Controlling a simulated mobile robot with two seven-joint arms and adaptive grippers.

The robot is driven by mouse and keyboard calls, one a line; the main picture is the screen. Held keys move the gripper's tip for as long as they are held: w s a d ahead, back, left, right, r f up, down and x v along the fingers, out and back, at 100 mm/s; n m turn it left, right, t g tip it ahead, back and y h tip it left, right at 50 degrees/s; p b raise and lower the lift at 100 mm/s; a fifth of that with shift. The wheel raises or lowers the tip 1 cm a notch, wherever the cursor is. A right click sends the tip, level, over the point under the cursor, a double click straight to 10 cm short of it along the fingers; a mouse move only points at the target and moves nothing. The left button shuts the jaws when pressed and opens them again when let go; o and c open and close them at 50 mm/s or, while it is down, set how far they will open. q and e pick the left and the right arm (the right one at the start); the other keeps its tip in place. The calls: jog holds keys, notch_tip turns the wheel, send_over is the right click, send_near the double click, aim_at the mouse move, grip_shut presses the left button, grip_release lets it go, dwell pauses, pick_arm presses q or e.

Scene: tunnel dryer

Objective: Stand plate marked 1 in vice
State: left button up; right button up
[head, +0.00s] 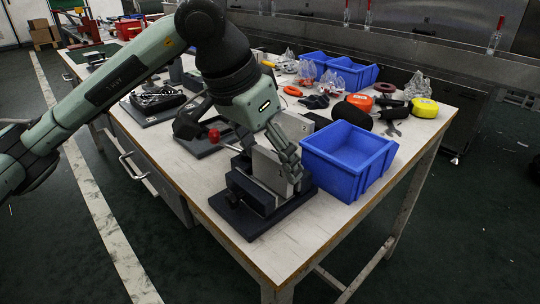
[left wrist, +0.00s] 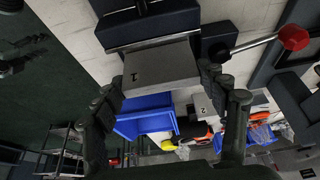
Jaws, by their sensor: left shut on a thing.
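The grey plate marked 1 (left wrist: 158,72) stands upright at the dark vice (head: 240,208), its lower edge between the jaws. In the head view the plate (head: 268,168) shows beside my fingers. How deep it sits in the vice is hidden. My left gripper (head: 292,165) is shut on the plate from above, with a finger at each side edge in the left wrist view (left wrist: 160,82). The vice's dark jaws (left wrist: 150,24) and red-knobbed handle (left wrist: 293,38) show there too; the knob (head: 213,135) is left of the vice in the head view. My right gripper is not in view.
A blue bin (head: 345,172) stands just right of the vice. A plate marked 2 (left wrist: 203,107) is behind plate 1. Bare tabletop (head: 310,225) shows at the near corner.

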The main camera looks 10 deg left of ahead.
pick_arm(q)
jog(key=o, duration=1.5)
jog(key=shift+c, duration=0.2)
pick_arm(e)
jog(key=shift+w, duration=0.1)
pick_arm(q)
jog(key=shift+r, duration=0.4)
jog(key=v, duration=1.1)
jog(key=shift+s+a+r+p, duration=0.2)
jog(key=shift+p, duration=0.1)
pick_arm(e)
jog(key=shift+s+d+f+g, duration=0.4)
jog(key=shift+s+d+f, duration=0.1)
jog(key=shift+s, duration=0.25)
